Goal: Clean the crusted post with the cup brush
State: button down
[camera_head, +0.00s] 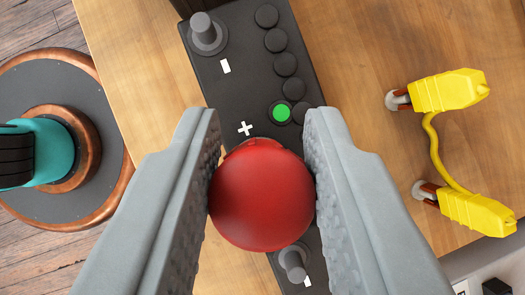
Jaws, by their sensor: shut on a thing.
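My gripper (261,165) is shut on a red rounded knob (262,195), one finger pressed on each side. It looks like the top of the cup brush; any cup or bristles below it are hidden. The knob is over a black battery-like case (215,85) marked with a white plus and minus. One grey post (207,32) stands near the case's upper left end. Another grey post (293,260) shows just below the knob, partly covered. No crust can be made out on either post. Whether a post is under the knob is hidden.
A row of black round caps and a green one (281,112) line the case. Yellow clamps (447,91) joined by a yellow cable sit on the wooden bench (370,40) at right. At left, beyond the bench edge, is a round copper-rimmed stool-like thing (60,90).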

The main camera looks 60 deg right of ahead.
jog(key=m+t, duration=0.2)
jog(key=m, duration=0.3)
jog(key=shift+t, duration=0.4)
jog(key=m+t, duration=0.1)
jog(key=m, duration=0.1)
jog(key=m+t+h, duration=0.1)
jog(key=m, duration=0.1)
jog(key=shift+m+t, duration=0.3)
jog(key=shift+m, duration=0.1)
jog(key=n+g, duration=0.1)
jog(key=n, duration=0.1)
jog(key=n+g+y, duration=0.1)
jog(key=n+g, duration=0.1)
jog(key=n, duration=0.1)
jog(key=shift+w, duration=0.1)
jog(key=n+g, duration=0.2)
jog(key=n, duration=0.3)
jog(key=m+t, duration=0.2)
jog(key=m, duration=0.2)
jog(key=shift+m, duration=0.3)
jog(key=m+t+h, duration=0.1)
jog(key=m+t, duration=0.2)
jog(key=m, duration=0.2)
